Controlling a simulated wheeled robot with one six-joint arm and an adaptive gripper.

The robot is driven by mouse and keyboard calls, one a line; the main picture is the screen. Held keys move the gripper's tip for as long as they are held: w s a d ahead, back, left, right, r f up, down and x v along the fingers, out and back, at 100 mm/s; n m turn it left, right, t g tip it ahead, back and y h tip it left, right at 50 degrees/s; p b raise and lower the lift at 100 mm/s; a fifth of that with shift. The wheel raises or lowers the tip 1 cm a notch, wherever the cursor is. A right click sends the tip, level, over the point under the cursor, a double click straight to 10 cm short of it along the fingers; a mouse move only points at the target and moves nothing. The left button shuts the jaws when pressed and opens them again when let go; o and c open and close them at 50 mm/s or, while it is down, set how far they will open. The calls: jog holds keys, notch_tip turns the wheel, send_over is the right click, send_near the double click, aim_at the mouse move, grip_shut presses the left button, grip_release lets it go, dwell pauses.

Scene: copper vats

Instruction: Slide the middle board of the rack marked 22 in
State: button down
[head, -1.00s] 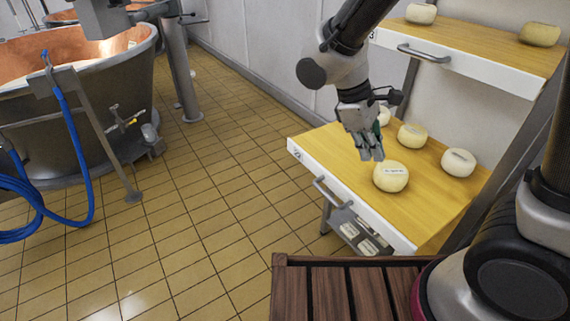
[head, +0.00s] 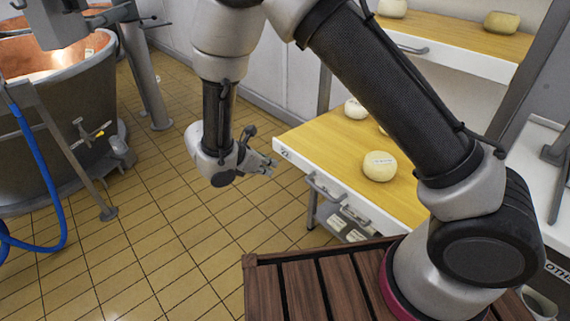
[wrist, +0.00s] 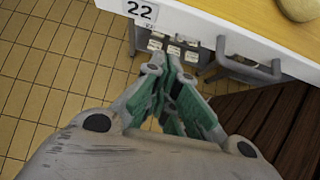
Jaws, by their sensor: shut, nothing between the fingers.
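The middle board (head: 325,143) is yellow wood with a white front edge and sticks out of the rack past its post. In the wrist view a label reading 22 (wrist: 142,11) is on its white front edge, and a grey bar handle (wrist: 243,66) shows. A pale round cheese (head: 380,166) and others partly hidden by my arm sit on the board. My gripper (head: 272,164) is shut and empty, just off the front left corner of the board. Its fingertips also show in the wrist view (wrist: 166,66), left of the handle and apart from it.
An upper board (head: 475,48) with cheeses is above. A lower shelf with labelled pale items (head: 345,222) is below. A slatted wooden surface (head: 315,285) is in front. A copper vat (head: 60,110) and a blue hose (head: 45,165) stand left. The tiled floor between is clear.

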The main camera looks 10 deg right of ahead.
aim_at(338, 130)
jog(key=w+d+f, duration=0.3)
jog(key=w+d, duration=0.1)
jog(key=d, duration=0.2)
jog(key=shift+d, duration=0.1)
jog(key=w+d, duration=0.4)
jog(key=d, duration=0.3)
jog(key=w+d, duration=0.5)
jog(key=d, duration=0.2)
jog(key=w+d, duration=0.5)
jog(key=d, duration=0.2)
jog(key=shift+w+d+r, duration=0.1)
jog(key=shift+w+d, duration=0.05)
jog(key=shift+d, duration=0.05)
jog(key=shift+d, duration=0.1)
